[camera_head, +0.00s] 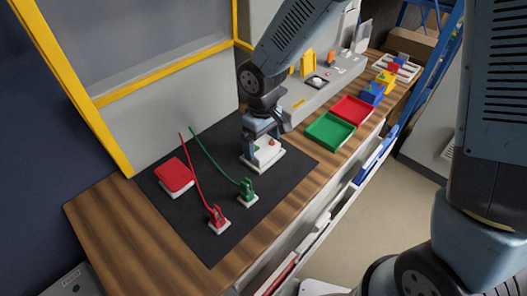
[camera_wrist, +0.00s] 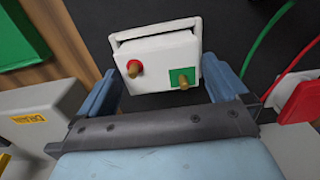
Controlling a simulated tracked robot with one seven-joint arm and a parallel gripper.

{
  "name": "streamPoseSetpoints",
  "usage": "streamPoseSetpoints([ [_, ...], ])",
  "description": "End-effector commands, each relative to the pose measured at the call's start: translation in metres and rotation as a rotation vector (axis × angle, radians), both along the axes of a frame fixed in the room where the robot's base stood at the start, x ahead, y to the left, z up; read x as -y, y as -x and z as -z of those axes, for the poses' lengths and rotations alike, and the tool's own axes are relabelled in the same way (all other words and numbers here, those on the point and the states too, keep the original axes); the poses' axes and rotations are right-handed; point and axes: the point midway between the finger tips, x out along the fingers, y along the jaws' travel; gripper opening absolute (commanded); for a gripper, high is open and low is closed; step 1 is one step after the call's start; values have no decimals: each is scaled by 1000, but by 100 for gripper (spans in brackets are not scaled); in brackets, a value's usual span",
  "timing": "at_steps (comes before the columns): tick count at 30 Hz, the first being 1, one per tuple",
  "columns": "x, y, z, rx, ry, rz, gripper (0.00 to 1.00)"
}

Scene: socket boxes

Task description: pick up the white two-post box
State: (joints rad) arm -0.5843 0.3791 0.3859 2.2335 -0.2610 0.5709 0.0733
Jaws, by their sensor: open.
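The white two-post box (camera_wrist: 157,52) lies between the two spread fingers of my gripper (camera_wrist: 165,88) in the wrist view. It has a red-ringed post on the left and a post on a green square on the right, with a handle-like bar along its far edge. In the head view the white two-post box (camera_head: 266,156) stands on the black mat (camera_head: 225,150), with my gripper (camera_head: 262,135) pointing down over it. The fingers are open, one on each side of the box. I cannot tell whether either finger touches it.
Green (camera_head: 329,131) and red (camera_head: 352,110) trays are to the right. A grey panel (camera_head: 318,92) stands behind.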

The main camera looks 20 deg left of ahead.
Motion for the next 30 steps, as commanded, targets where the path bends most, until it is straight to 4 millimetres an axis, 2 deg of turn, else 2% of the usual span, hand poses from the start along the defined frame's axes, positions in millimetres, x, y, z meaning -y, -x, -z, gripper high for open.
streamPoseSetpoints([
  [4,0,0,13,0,1,-1,100],
  [12,0,0,15,0,-1,0,100],
  [23,0,-1,15,0,-1,1,67],
  [30,0,-1,14,1,-2,1,67],
])
